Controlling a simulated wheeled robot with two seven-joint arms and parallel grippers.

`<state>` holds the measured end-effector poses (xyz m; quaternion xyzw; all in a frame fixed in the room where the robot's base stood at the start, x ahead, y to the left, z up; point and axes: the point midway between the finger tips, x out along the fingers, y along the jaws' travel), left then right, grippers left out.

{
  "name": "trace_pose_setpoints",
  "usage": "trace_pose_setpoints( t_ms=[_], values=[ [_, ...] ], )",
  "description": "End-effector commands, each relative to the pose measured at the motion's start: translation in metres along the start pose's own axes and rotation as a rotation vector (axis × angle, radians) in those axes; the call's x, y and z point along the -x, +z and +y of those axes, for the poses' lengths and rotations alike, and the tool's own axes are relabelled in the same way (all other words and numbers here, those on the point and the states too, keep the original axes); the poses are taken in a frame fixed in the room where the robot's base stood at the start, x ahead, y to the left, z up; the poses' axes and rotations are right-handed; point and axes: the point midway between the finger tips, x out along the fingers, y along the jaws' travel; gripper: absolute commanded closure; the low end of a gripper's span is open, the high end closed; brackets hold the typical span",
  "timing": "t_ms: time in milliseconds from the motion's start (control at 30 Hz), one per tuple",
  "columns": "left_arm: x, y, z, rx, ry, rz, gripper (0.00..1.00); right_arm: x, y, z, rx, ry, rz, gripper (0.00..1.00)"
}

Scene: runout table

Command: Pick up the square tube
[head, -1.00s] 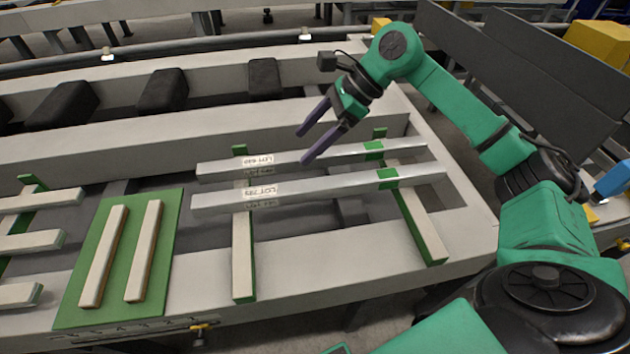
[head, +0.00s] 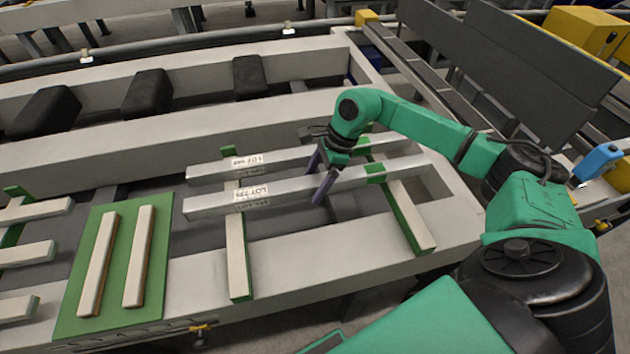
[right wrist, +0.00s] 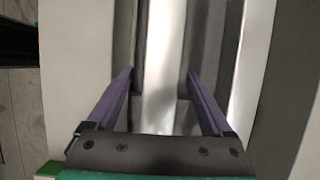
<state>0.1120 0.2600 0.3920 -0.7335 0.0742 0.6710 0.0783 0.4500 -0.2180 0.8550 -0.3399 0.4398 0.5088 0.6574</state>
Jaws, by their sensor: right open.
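Two silvery square tubes lie side by side across green-edged supports in the head view: a front tube (head: 215,204) and a back tube (head: 208,172). Each has a white lot label and a green band. My right gripper (head: 315,185) is open over the front tube, between its label and band. One finger shows on the near side and one on the far side. In the right wrist view a bright tube (right wrist: 162,50) runs lengthwise between the open fingers (right wrist: 160,74), with a gap visible on each side. Contact is not visible. My left gripper is not in view.
The supports (head: 237,265) under the tubes are pale with green edges. A green board (head: 125,270) with two pale strips lies to the left. Black blocks (head: 147,95) sit in the channel behind. A grey panel (head: 500,60) stands at the back right.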

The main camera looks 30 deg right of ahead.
Motion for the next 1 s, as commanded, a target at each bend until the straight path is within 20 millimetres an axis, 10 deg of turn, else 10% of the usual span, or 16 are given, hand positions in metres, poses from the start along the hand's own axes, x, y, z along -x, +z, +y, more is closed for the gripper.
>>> trace_pose_setpoints(
  t_ms=[167, 400, 1000],
  values=[
    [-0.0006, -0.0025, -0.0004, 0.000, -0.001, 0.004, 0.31, -0.0007, -0.0002, -0.0002, 0.000, -0.001, 0.000, 0.19],
    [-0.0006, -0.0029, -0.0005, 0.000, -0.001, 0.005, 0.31, -0.0003, 0.0000, -0.0003, 0.000, -0.001, 0.000, 1.00],
    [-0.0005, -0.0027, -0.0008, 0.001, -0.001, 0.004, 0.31, 0.0004, 0.0004, -0.0006, 0.001, -0.002, -0.001, 1.00]
  ],
)
